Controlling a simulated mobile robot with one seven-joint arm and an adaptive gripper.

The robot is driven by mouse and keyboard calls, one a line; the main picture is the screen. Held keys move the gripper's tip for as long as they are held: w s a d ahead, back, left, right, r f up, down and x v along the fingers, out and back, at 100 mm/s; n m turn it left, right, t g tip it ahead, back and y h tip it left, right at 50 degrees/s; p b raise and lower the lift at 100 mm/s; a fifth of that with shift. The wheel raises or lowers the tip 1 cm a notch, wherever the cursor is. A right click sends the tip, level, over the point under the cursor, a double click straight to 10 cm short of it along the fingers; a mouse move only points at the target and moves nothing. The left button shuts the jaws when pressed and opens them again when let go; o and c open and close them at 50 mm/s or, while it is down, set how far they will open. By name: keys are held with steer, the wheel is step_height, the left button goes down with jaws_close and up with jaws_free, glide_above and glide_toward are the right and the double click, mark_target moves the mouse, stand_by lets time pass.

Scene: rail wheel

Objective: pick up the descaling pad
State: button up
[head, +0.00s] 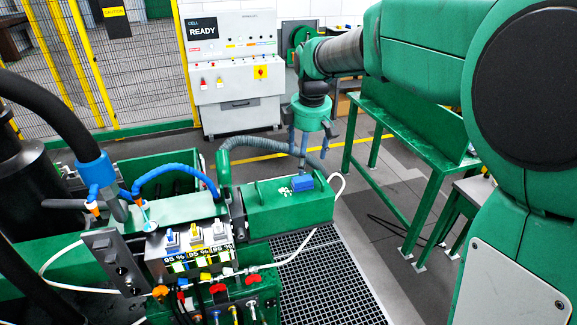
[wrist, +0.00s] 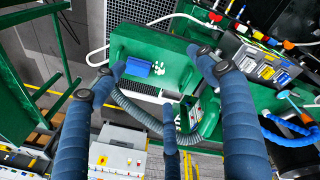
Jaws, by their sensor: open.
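The descaling pad appears to be the small blue block (head: 302,183) lying on top of a green machine housing (head: 270,212) in the head view. In the wrist view the blue pad (wrist: 138,67) lies on the green housing (wrist: 172,42), between the spread fingers and closer to the left one. My gripper (head: 305,152) hangs pointing down over the housing, near the pad. One finger partly overlaps the space just behind the pad in the head view.
A grey corrugated hose (head: 262,150) arches behind the housing. A valve block with gauges and levers (head: 190,245) stands to the left. A green bench (head: 420,140) stands at the right and a control cabinet (head: 236,85) at the back. Dark grating (head: 320,285) covers the floor in front.

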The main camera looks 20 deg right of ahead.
steer(key=w+d+f+n+g+p, duration=0.1)
steer(key=w+d+f+n+p, duration=0.15)
steer(key=w, duration=0.55)
steer(key=n+g+p, duration=0.1)
steer(key=n+p, duration=0.2)
steer(key=n, duration=0.1)
glide_above(302, 178)
step_height(302, 178, down, 5)
steer(key=shift+w+d+f, duration=0.15)
steer(key=shift+w+f, duration=0.1)
steer(key=shift+f+p, duration=0.3)
steer(key=shift+f, duration=4)
steer(key=shift+f, duration=0.1)
steer(key=shift+w+f+p, duration=0.15)
steer(key=shift+f+p, duration=0.45)
steer(key=shift+f, duration=1.9)
steer(key=c, duration=1.3)
